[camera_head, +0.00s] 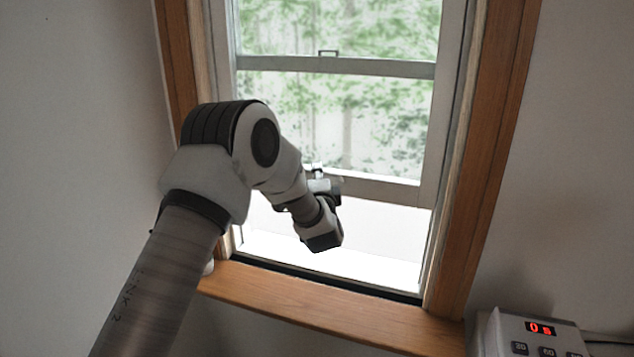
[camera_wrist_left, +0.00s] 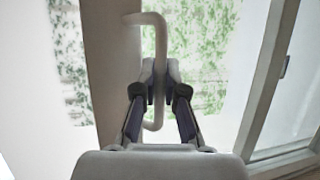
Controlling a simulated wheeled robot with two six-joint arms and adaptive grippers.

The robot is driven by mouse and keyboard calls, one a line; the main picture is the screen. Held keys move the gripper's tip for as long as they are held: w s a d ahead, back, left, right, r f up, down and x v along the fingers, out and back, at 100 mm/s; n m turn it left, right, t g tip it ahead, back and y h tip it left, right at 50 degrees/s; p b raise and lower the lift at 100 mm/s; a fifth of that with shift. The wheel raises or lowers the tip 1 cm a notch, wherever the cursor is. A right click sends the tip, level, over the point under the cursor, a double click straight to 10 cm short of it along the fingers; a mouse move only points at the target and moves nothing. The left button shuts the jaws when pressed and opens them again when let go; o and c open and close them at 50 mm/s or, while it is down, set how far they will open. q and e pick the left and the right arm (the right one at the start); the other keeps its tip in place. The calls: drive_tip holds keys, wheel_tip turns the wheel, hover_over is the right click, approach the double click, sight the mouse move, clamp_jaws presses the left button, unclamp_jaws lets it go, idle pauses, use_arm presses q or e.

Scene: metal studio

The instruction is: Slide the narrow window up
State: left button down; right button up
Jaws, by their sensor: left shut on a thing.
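The narrow window has a pale grey lower sash (camera_head: 386,191) in a wooden frame. Its bottom rail stands well above the sill, with a bright open gap below it. A pale bar handle (camera_wrist_left: 160,38) on the sash rail shows in the left wrist view. My left gripper (camera_wrist_left: 160,88) is shut on this handle, one finger on each side. In the head view the left gripper (camera_head: 318,182) is at the bottom rail, and my wrist partly hides it and the handle. My right gripper is not in view.
A wooden sill (camera_head: 300,298) runs below the window, and wooden trim (camera_head: 490,150) stands on both sides. A grey box with a red display (camera_head: 540,328) is at the lower right. A small latch (camera_head: 328,53) sits on the middle rail.

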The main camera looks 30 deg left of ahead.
use_arm(q)
drive_tip(key=shift+r+p, duration=0.5)
drive_tip(key=shift+r, duration=0.95)
drive_tip(key=c, duration=1.2)
unclamp_jaws()
drive_tip(key=shift+f, duration=0.1)
drive_tip(key=v, duration=1.2)
